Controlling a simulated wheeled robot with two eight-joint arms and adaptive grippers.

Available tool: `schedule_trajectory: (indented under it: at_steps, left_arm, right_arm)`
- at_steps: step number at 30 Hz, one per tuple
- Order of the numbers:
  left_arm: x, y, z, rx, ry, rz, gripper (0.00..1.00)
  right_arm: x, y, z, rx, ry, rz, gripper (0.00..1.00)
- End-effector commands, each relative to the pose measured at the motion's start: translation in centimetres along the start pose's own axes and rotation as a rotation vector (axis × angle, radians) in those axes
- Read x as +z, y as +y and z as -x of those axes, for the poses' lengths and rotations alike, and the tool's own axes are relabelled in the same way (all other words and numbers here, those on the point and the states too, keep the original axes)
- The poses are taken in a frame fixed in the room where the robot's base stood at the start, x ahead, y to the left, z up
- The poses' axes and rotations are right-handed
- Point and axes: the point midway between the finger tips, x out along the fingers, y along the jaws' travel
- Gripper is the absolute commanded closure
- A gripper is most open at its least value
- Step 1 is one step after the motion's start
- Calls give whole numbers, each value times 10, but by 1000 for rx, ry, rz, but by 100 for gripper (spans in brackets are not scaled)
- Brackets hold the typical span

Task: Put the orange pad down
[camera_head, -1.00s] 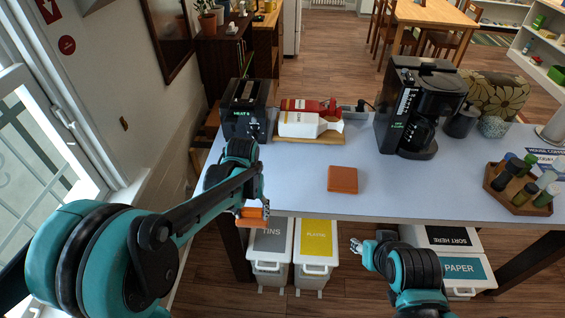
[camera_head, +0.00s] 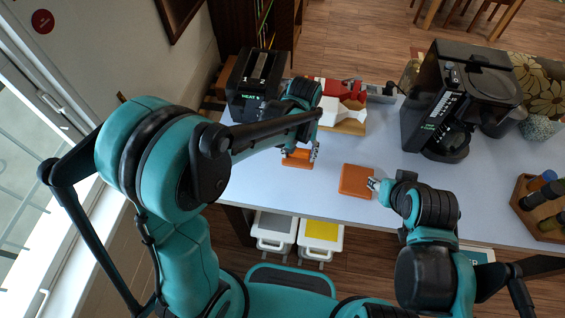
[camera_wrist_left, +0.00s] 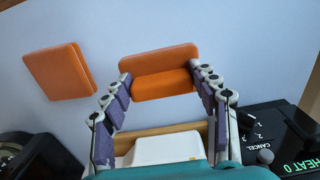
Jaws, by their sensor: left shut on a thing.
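My left gripper (camera_head: 299,155) is shut on an orange pad (camera_head: 297,161) over the table's front left part. In the left wrist view the held pad (camera_wrist_left: 158,86) lies across between the two fingers (camera_wrist_left: 160,92), showing two orange bands; I cannot tell whether it touches the tabletop. A second, square orange pad (camera_head: 355,180) lies flat on the table to the right of it; it also shows in the left wrist view (camera_wrist_left: 59,71). My right gripper (camera_head: 376,184) is beside this pad's right edge in the picture; its opening is unclear.
A black coffee machine (camera_head: 455,105) and a bottle tray (camera_head: 530,215) stand right. Bins (camera_head: 320,238) sit underneath.

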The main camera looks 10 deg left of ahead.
Motion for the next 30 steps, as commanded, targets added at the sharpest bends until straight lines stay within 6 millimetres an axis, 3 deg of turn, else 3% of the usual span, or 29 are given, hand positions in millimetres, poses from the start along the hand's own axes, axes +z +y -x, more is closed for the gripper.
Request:
schedule_trajectory:
  at_steps: [3, 9, 13, 20, 30]
  left_arm:
    - [3, -27, -18, 0, 0, 5, 72]
    - [6, -48, -30, 0, 0, 1, 72]
    - [7, -51, -37, 0, 0, -1, 72]
    - [6, -50, -70, 0, 0, -1, 72]
    - [7, -50, -73, 0, 0, -1, 72]
  right_arm:
    - [4, 0, -5, 0, 0, 0, 60]
    - [5, 0, -7, 0, 0, 0, 60]
    - [6, 0, -9, 0, 0, 0, 60]
    - [12, 0, -17, 0, 0, 0, 60]
    - [13, 0, -19, 0, 0, 0, 60]
